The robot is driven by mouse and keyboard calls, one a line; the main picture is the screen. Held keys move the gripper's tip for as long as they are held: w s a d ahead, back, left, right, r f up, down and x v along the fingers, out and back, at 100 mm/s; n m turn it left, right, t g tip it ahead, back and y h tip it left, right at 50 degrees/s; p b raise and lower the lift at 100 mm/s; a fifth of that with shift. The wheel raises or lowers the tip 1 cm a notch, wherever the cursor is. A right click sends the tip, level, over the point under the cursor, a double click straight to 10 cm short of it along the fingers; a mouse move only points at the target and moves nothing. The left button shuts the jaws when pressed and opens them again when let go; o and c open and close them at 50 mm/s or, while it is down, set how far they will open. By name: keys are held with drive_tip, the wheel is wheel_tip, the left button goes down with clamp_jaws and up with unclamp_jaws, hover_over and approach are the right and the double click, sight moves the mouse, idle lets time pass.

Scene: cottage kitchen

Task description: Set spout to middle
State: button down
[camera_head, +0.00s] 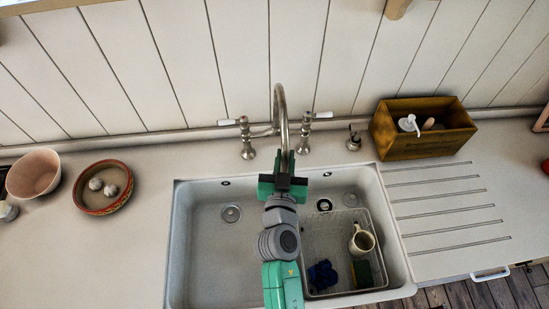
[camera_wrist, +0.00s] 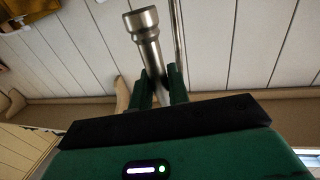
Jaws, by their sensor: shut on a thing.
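The metal spout (camera_head: 279,106) is a tall arched tube on a bridge tap behind the white double sink (camera_head: 176,240). It points forward over the middle of the sink, near the divider between the basins. My gripper (camera_head: 283,165) is at the spout's lower front end and hides part of it. In the wrist view the spout (camera_wrist: 147,42) passes between the two green fingers of my gripper (camera_wrist: 158,85), which are shut on it. Its flared end sticks out past the fingers.
Tap handles (camera_head: 246,137) and (camera_head: 306,132) stand on both sides of the spout. A wire basket (camera_head: 345,222) in the right basin holds a jug (camera_head: 361,241) and a blue cloth (camera_head: 322,275). A wooden box (camera_head: 421,127) stands right; bowls (camera_head: 103,187) stand left.

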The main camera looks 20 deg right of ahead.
drive_tip(key=shift+d, duration=0.2)
drive_tip(key=c, duration=1.4)
unclamp_jaws()
drive_tip(key=b+v, duration=0.2)
drive_tip(key=v, duration=0.6)
drive_tip(key=shift+w, duration=0.1)
